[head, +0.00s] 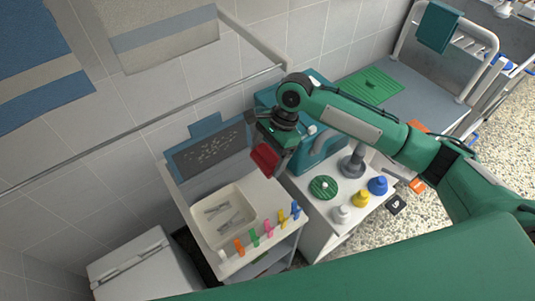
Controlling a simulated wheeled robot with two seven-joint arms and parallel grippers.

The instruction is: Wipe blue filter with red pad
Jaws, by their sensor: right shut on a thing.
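The blue filter (178,160) stands tilted at the back of a white cart, with a dark grey mesh face covered in pale specks in its middle. The red pad (264,158) is in my right gripper (277,151), which is shut on it. The pad is just right of the filter's right edge, and seems apart from the mesh. The fingertips are partly hidden by the pad and the wrist. My left gripper is out of view.
The cart holds a cream tray (214,237) and several coloured clips (254,238) along its front. On the right cabinet (313,217) are a green disc (323,187), white, yellow and blue bottles, and a teal box. A rail (130,134) runs along the wall.

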